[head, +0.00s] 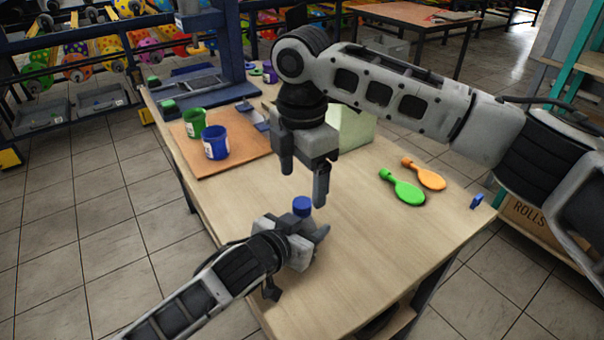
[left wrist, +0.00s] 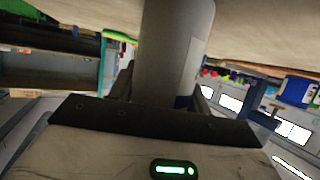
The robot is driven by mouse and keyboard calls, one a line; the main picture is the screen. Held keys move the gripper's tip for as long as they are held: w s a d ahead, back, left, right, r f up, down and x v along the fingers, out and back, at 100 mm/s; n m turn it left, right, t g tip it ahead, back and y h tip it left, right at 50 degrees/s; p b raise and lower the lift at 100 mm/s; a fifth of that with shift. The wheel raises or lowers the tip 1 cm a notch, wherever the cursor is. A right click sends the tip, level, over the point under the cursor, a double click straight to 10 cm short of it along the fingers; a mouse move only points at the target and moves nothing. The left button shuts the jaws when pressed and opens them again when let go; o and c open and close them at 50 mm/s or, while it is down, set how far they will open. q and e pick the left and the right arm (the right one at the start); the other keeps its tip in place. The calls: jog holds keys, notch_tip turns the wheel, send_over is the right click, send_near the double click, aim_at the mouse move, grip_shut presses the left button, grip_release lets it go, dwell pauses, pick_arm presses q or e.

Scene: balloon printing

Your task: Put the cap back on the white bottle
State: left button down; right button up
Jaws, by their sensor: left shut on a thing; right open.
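The white bottle shows in the left wrist view as a pale grey-white cylinder (left wrist: 178,45) between the fingers of my left gripper (left wrist: 165,95). In the head view my left gripper (head: 308,232) is shut on it low over the table, and the gripper hides most of the bottle. The blue cap (head: 302,206) shows just above that gripper, at the bottle's top. A bit of blue (left wrist: 183,101) also shows at the bottle's end in the left wrist view. I cannot tell how firmly the cap is seated. My right gripper (head: 304,187) is open just above the cap, fingers pointing down.
A green cup (head: 194,123) and a blue cup (head: 216,142) stand on a brown board (head: 190,168) at the left. A green paddle (head: 404,191) and an orange paddle (head: 426,175) lie at the right. A pale green box (head: 352,125) stands behind my right gripper. The table's front right (head: 370,260) is clear.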

notch_tip(320, 180, up, 12)
dwell(0.4)
pick_arm(q)
jog(key=c, duration=0.6)
grip_release()
jog(key=v, duration=1.6)
jog(key=shift+f, duration=0.1)
pick_arm(e)
jog(key=shift+r, duration=0.15)
